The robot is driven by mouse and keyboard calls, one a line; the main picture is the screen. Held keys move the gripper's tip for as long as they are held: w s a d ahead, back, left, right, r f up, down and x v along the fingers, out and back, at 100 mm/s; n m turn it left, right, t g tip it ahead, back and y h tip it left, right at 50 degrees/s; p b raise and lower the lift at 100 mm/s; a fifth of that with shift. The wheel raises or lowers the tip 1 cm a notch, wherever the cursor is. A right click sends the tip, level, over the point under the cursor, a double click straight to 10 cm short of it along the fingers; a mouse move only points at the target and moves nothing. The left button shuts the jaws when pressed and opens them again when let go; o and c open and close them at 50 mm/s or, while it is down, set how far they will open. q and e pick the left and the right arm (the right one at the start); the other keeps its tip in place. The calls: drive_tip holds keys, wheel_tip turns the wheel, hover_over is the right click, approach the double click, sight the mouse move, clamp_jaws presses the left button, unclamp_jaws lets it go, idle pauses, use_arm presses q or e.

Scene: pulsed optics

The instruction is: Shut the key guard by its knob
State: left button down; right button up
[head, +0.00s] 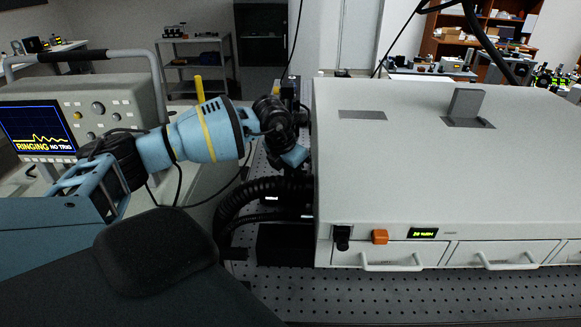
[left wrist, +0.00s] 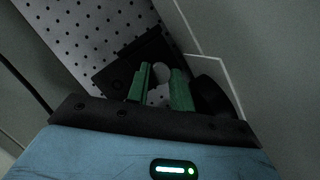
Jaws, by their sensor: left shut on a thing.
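In the left wrist view, the green fingers of my left gripper (left wrist: 161,75) stand on either side of a small pale round knob (left wrist: 161,70) and are shut on it. A dark flat piece (left wrist: 122,78) lies behind the knob; I cannot tell whether it is the key guard. In the head view, my left arm reaches from the left to the left side of the white laser box (head: 400,130). Its fingertips, the knob and the guard cannot be made out there. A black key-switch-like part (head: 342,237) shows on the box front. My right gripper is not in view.
Black ribbed hoses (head: 235,200) run beside the box, close under my left arm. An orange button (head: 380,237), a lit display (head: 423,233) and drawer handles are on the box front. An oscilloscope (head: 70,120) stands at left. The perforated optical table (head: 400,290) is clear in front.

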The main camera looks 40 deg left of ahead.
use_arm(q)
drive_tip(key=c, duration=1.4)
unclamp_jaws()
drive_tip(key=shift+o, duration=1)
drive_tip(key=shift+f, duration=0.1)
drive_tip(key=shift+d, duration=0.1)
